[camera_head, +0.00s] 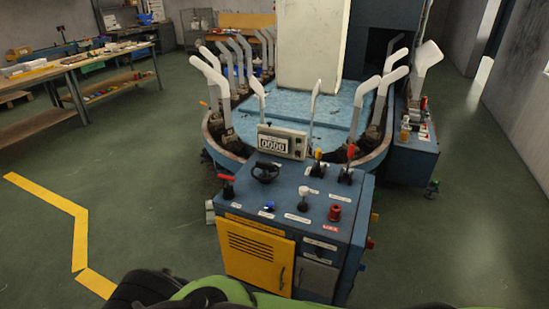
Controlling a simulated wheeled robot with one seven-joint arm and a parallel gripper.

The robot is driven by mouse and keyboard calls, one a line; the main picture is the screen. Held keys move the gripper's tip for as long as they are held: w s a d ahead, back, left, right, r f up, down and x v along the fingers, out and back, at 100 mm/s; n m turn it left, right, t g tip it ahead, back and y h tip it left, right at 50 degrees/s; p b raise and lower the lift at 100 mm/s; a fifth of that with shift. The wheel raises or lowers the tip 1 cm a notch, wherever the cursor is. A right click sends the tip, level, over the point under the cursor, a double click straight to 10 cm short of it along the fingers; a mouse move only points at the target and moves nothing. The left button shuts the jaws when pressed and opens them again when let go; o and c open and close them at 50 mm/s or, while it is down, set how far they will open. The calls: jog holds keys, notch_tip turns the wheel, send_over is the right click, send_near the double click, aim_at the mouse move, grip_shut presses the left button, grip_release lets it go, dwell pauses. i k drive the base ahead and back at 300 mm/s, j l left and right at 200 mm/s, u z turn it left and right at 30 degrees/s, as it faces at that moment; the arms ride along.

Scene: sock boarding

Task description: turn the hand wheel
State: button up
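The hand wheel (265,172) is a small black wheel on the top left of a blue control console (305,189). It stands just in front of a grey counter box (282,141) that reads like a row of zeros. Nothing touches the wheel. My gripper is not in view; only green and black parts of my own body show along the bottom edge, well short of the console.
Red-handled lever (227,186), white-knobbed lever (303,198), yellow lever (317,163), tall red-topped lever (348,164) and red button (335,212) surround the wheel. White sock forms (212,76) ring the machine behind.

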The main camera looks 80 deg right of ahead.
aim_at(266, 167)
jog(key=i+l+z, duration=0.15)
jog(key=i+z, duration=0.7)
jog(key=i, duration=0.2)
jog(key=i+j+z, duration=0.25)
jog(key=i+z, duration=0.15)
jog(key=i+j+z, duration=0.45)
jog(key=i, duration=0.15)
jog(key=i+l+z, duration=0.3)
jog(key=i+z, duration=0.15)
jog(key=i+l+z, duration=0.15)
jog(key=i+z, duration=0.3)
jog(key=i+j+z, duration=0.1)
jog(key=i+z, duration=0.4)
jog(key=i+l, duration=0.15)
jog(key=i, duration=0.25)
jog(key=z, duration=0.05)
